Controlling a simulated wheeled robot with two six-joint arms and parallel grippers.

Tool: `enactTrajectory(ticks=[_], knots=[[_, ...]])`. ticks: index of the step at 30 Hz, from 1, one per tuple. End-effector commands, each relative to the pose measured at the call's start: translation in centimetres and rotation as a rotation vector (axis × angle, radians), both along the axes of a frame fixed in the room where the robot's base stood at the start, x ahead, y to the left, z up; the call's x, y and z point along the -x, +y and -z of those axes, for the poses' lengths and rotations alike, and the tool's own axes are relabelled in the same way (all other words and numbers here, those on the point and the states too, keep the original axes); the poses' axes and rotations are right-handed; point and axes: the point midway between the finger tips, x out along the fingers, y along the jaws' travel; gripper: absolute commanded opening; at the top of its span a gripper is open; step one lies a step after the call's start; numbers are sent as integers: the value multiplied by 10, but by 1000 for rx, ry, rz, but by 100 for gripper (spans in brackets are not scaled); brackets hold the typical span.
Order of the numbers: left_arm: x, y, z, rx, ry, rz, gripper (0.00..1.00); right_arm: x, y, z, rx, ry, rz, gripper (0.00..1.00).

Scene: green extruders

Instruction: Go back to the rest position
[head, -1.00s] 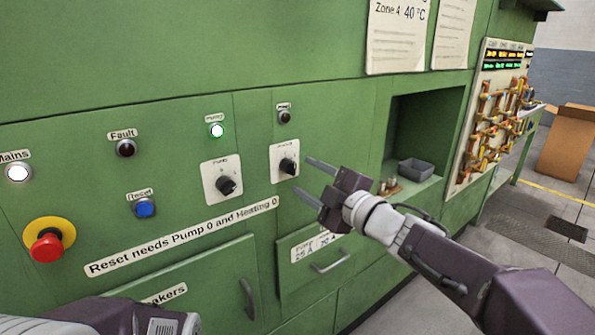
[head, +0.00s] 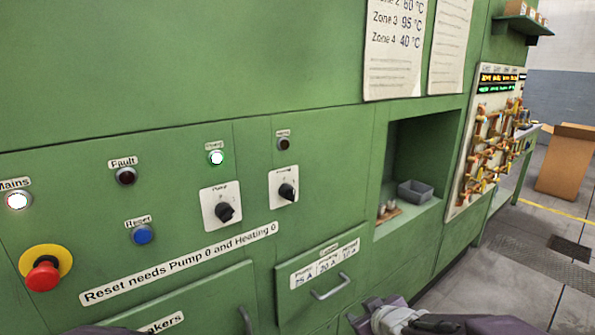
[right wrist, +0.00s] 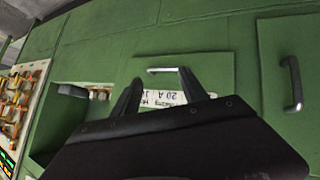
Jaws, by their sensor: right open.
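My right gripper (right wrist: 158,86) is open and empty in the right wrist view, with its two dark fingers spread in front of the green drawer front. In the head view only part of the right gripper and wrist shows at the bottom edge, below the drawer handle (head: 330,287) and apart from the panel's knobs. A dark part of my left arm shows at the bottom left; the left gripper is out of view. The Pump knob (head: 224,211) and the knob to its right (head: 287,191) are untouched by any gripper.
The green cabinet fills the left and middle. The red emergency button (head: 43,274) sticks out at the left. A grey bin (head: 415,192) stands in the recess. Floor shows at the lower right.

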Motion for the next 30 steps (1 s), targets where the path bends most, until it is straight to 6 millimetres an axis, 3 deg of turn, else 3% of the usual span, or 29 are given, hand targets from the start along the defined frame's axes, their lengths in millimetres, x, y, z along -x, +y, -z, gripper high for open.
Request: enactTrajectory(ticks=[1,3,6,11,12,13,24,27,30], knots=[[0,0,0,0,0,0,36,20,-8,25,-24,107,75,51],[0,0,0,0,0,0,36,51,-18,55,-60,256,182,51],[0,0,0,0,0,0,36,99,-23,86,-112,454,317,51],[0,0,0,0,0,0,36,177,-14,110,-191,765,504,51],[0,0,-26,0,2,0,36,179,-15,83,-189,774,508,51],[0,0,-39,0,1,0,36,178,-15,70,-188,769,505,51],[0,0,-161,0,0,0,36,177,-15,-51,-186,764,502,51],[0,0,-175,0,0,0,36,177,-16,-66,-185,764,501,51],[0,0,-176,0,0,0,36,176,-16,-67,-185,763,501,51]])
